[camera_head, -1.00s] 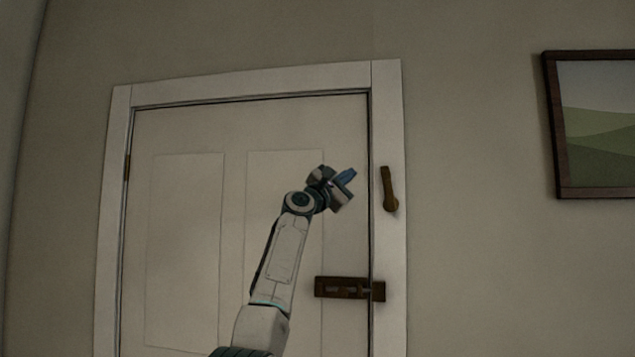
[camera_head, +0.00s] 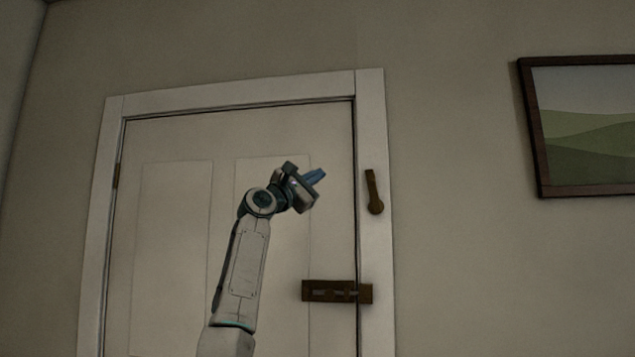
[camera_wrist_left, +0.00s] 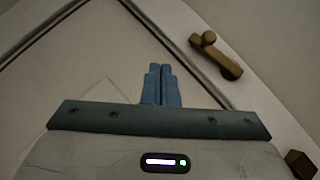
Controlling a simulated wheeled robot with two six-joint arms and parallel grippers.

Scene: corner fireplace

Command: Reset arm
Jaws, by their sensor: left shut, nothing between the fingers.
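My left gripper (camera_head: 316,177) is raised in front of the upper part of a closed white door (camera_head: 170,140). It is shut and empty, with its blue fingers pointing to the right. In the left wrist view its fingers (camera_wrist_left: 161,84) lie side by side, with nothing between them. The fingertips are a little left of a brown turning latch (camera_head: 373,192) on the door frame and apart from it. That latch also shows in the left wrist view (camera_wrist_left: 217,57), at the upper right. My right gripper is in neither view.
A brown sliding bolt (camera_head: 337,292) sits lower on the door's right edge, reaching onto the white frame (camera_head: 374,130). A framed landscape picture (camera_head: 585,125) hangs on the wall at right. The wall between frame and picture is bare.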

